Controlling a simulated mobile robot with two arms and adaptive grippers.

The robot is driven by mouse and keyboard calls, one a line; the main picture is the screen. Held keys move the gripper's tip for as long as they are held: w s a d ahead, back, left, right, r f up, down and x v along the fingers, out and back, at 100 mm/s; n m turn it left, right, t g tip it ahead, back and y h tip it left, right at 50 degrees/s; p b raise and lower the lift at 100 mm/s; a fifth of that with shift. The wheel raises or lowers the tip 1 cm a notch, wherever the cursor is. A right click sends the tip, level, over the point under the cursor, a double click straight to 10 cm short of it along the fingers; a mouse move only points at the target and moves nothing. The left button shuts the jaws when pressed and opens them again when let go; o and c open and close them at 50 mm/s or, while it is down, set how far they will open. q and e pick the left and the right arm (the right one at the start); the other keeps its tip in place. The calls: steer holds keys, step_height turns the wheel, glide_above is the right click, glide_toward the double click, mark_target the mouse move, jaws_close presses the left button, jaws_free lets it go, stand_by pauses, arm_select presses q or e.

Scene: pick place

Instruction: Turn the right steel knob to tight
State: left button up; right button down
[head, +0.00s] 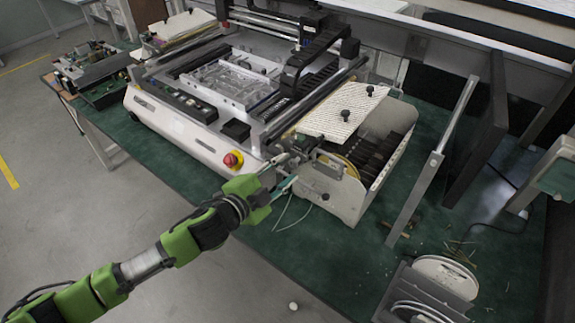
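My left gripper (287,171) reaches in from the lower left on a green arm. It is at the front left corner of the white feeder unit (345,207) on the machine's right side. Its two fingers look spread apart, with no object clearly visible between them. Small metal fittings (306,146) sit just beyond the fingertips; I cannot tell whether they touch. I cannot make out for certain which part is the right steel knob; it may be hidden by the gripper or too small. Two dark round knobs (345,115) (369,90) stand on the feeder's pale striped cover. My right gripper is out of view.
The large machine (185,128) fills the table's middle, with a red stop button (232,160) left of the gripper. A metal upright (425,178) and dark panel (480,140) stand at right. A reel holder (440,280) sits at lower right. Green mat (310,250) in front is mostly clear.

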arm_select(q)
steer(key=shift+x, duration=0.85)
jaws_close()
